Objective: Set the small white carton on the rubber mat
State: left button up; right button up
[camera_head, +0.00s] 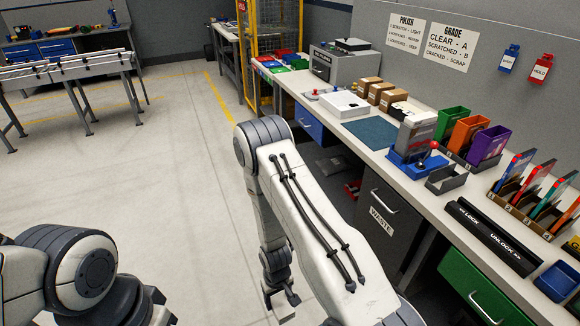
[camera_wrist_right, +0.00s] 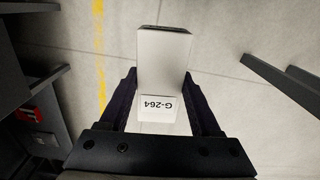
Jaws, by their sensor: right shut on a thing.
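The small white carton (camera_wrist_right: 166,62), marked G-264, is between the two dark fingers of my right gripper (camera_wrist_right: 164,90) in the right wrist view. The fingers are shut on its sides, with bare floor far below.
On the bench (camera_head: 330,118), a white box (camera_head: 344,104) and brown cartons (camera_head: 380,93) stand behind the mat. A blue fixture (camera_head: 412,160) stands on its near side. A dark waste bin (camera_head: 385,220) is below the bench top.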

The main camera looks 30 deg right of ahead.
aim_at(372, 132)
jog(key=i, duration=3.2)
jog(key=z, duration=2.15)
